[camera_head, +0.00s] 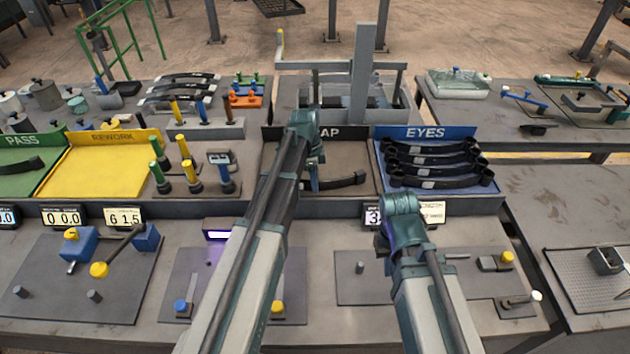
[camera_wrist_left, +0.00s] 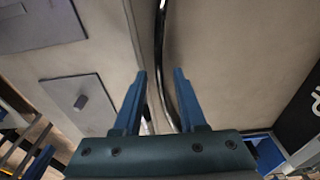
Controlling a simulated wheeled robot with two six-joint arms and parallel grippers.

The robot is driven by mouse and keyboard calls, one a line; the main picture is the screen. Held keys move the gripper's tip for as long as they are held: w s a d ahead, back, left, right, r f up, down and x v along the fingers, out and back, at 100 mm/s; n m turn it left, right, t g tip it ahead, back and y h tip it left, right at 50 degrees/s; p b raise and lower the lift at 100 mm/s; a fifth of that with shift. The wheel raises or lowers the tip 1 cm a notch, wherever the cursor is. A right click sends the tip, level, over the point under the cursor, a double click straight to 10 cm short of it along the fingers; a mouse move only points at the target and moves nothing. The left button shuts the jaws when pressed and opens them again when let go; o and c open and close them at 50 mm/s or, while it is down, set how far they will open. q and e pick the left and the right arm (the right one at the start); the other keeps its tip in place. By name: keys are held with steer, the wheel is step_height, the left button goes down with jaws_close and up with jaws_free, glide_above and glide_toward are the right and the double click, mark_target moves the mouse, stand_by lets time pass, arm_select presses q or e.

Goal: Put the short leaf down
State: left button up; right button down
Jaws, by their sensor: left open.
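A dark, curved short leaf (camera_head: 345,181) lies in the tray lettered "AP" (camera_head: 345,133), the rest of whose lettering my left arm hides. My left gripper (camera_head: 313,186) is over that tray, at the left part of the leaf. In the left wrist view its two blue fingers (camera_wrist_left: 161,72) stand apart, with the dark curved strip of the leaf (camera_wrist_left: 160,60) running between them. I cannot tell whether they touch it. My right gripper (camera_head: 386,246) hangs in front of the blue tray, over the front bench; its jaws are not clear.
The blue EYES tray (camera_head: 425,132) to the right holds several stacked dark leaves (camera_head: 435,165). To the left are the empty yellow REWORK tray (camera_head: 105,165) and the green PASS tray (camera_head: 20,145). Upright coloured-handled tools (camera_head: 185,150) stand between REWORK and the left arm.

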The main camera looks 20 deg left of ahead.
arm_select(q)
step_height(320, 180, up, 12)
steer(key=a+p, duration=0.1)
steer(key=p, duration=1.1)
steer(key=s+d+n+y, duration=0.1)
steer(key=s+d+n, duration=0.4)
steer(key=s, duration=0.6)
steer(key=s+d+n+y, duration=0.1)
steer(key=s+d+n, duration=0.5)
steer(key=s+d, duration=0.3)
steer(key=s, duration=0.3)
steer(key=shift+s+n+g+y, duration=0.25)
steer(key=shift+n+g+y, duration=0.05)
step_height(320, 180, down, 12)
steer(key=b, duration=1.2)
